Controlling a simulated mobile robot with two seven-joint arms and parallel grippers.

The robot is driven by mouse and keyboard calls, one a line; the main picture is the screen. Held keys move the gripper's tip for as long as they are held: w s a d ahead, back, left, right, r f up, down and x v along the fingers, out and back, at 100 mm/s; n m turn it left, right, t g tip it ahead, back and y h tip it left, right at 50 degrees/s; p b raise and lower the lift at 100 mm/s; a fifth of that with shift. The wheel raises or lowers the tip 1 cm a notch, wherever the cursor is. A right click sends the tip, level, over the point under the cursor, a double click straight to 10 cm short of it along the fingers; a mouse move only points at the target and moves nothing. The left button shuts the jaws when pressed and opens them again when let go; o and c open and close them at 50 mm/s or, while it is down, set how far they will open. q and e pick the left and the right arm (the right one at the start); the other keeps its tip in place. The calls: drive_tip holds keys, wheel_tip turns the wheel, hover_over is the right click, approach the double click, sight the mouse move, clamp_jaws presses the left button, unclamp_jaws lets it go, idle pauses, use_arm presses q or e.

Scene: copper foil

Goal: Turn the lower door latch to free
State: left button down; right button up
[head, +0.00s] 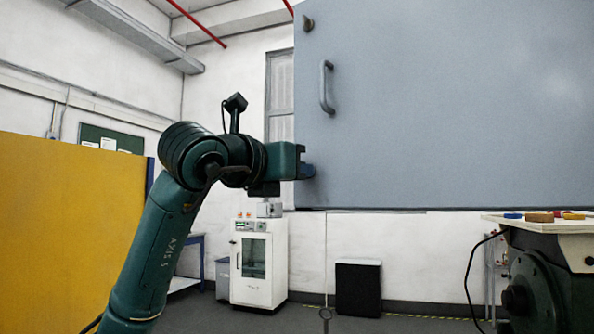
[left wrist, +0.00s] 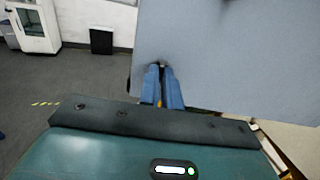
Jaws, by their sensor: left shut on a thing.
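A large grey-blue door (head: 450,110) fills the upper right of the head view; it also shows in the left wrist view (left wrist: 225,50). A small round upper latch (head: 308,22) sits near its top left corner. My left gripper (head: 308,171) is at the door's lower left corner. In the left wrist view its two blue fingers (left wrist: 162,72) are close together against the door, shut on the lower latch. The fingers hide nearly all of that latch, and its angle cannot be made out. My right gripper is not in view.
A vertical bar handle (head: 326,88) stands out from the door above my left gripper. A white cabinet (head: 260,262) and a black box (head: 358,288) stand behind, on the floor. A yellow panel (head: 70,230) is at the left. A board (head: 550,222) with coloured pieces is at the lower right.

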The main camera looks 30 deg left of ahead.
use_arm(q)
drive_tip(key=c, duration=1.6)
unclamp_jaws()
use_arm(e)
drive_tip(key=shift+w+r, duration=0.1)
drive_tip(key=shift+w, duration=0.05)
use_arm(q)
drive_tip(key=s+b, duration=0.1)
drive_tip(key=s, duration=1.2)
drive_tip(key=shift+a, duration=0.35)
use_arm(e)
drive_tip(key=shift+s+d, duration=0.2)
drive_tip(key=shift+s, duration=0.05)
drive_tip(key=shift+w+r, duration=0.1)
